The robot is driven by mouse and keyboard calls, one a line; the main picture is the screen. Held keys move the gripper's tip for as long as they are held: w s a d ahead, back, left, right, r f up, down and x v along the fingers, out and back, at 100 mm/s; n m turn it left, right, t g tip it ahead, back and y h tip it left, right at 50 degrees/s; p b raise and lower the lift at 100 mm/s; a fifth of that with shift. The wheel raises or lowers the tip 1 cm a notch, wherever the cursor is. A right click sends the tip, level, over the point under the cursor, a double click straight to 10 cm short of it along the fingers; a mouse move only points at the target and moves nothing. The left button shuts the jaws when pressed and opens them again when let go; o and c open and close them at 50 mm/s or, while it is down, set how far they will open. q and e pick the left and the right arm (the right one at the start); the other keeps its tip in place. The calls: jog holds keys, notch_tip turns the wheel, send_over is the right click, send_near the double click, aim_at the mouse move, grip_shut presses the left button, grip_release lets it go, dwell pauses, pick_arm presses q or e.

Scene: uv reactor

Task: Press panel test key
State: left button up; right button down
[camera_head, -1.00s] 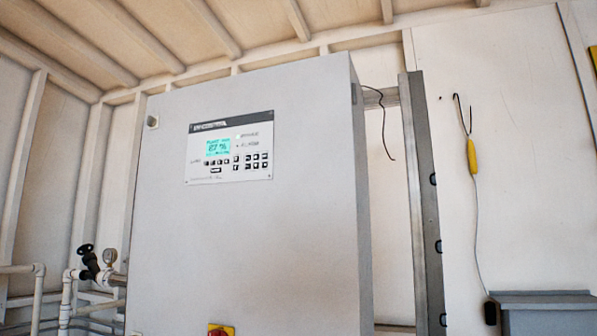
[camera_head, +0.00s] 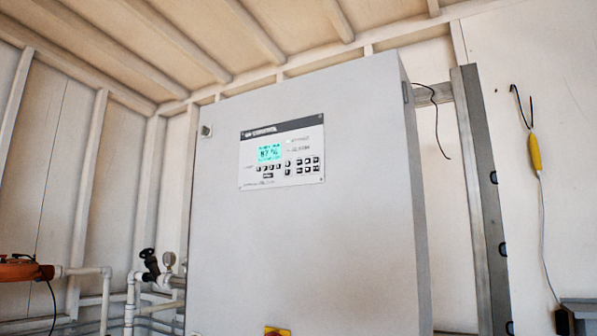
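A control panel (camera_head: 283,180) with a dark header strip is set in the upper front of a tall grey cabinet (camera_head: 310,260). It has a lit cyan display (camera_head: 269,153) that seems to read 87 %. Rows of small dark keys (camera_head: 303,164) lie below and to the right of the display. The key labels are too small to read, so I cannot tell which one is the test key. Neither of my grippers is in view.
A yellow and red switch (camera_head: 277,331) shows at the cabinet's lower edge. White pipes (camera_head: 105,290) with a black valve (camera_head: 149,262) and a gauge (camera_head: 169,259) stand at the left, near an orange object (camera_head: 22,271). A yellow cabled item (camera_head: 535,153) hangs on the right wall.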

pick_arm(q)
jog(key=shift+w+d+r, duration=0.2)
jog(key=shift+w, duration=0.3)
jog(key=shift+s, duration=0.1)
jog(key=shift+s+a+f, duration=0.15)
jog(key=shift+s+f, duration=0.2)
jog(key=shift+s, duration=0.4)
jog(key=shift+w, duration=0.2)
